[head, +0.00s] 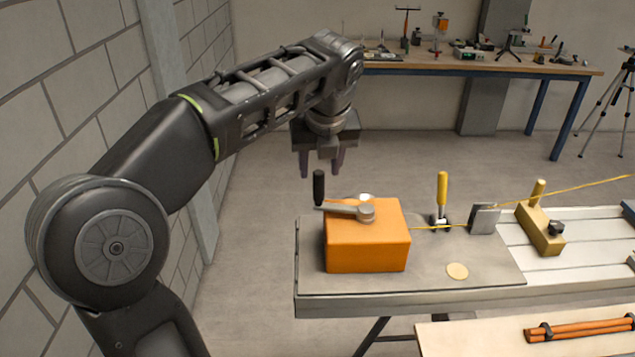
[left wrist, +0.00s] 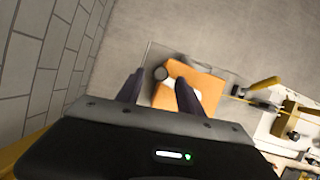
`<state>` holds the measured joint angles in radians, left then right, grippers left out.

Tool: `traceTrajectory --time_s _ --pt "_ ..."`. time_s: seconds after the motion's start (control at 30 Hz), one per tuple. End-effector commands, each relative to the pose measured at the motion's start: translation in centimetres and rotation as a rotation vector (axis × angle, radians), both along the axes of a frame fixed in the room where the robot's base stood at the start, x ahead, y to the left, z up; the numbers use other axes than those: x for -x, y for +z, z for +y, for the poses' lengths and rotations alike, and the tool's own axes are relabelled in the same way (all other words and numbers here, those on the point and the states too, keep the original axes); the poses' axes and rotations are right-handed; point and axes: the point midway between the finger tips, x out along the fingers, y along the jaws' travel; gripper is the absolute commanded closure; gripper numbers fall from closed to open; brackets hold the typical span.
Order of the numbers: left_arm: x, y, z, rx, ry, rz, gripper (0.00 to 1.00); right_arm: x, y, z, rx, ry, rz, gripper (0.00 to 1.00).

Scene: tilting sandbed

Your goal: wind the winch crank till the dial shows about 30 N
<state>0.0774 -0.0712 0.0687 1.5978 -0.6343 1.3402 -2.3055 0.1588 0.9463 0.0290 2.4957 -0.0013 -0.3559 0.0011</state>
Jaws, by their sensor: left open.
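The winch is an orange box (head: 367,247) on the grey end of the bench. On its top is a grey crank arm (head: 345,210) with an upright black knob (head: 319,187), pointing left. My left gripper (head: 321,163) is open and empty, pointing down just above the knob. In the left wrist view the knob (left wrist: 161,73) shows between the spread fingers of the gripper (left wrist: 157,90), apart from them as far as I can tell. A yellow cord (head: 455,226) runs right from the box. I see no readable dial face. My right gripper is out of view.
A yellow-handled lever (head: 441,190), a tilted grey plate (head: 485,219) and a yellow block (head: 540,230) stand along the cord. A beige disc (head: 457,270) lies on the bench. Orange rods (head: 580,329) lie on the front board. A block wall (head: 60,70) stands left.

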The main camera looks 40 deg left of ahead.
Motion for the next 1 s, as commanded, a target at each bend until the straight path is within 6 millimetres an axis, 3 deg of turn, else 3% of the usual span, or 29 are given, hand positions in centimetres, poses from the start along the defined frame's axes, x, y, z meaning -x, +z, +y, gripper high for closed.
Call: traceTrajectory --time_s 0.27,0.7,1.0 --pt "-0.3 -1.0 0.3 0.000 0.000 0.001 0.56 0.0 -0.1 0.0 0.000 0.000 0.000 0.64" --pt "-1.8 -6.7 2.0 0.001 0.001 0.002 0.56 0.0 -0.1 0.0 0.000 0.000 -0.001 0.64" --pt "-2.1 -7.3 2.2 0.000 0.001 0.000 0.56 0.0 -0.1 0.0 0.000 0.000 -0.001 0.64"
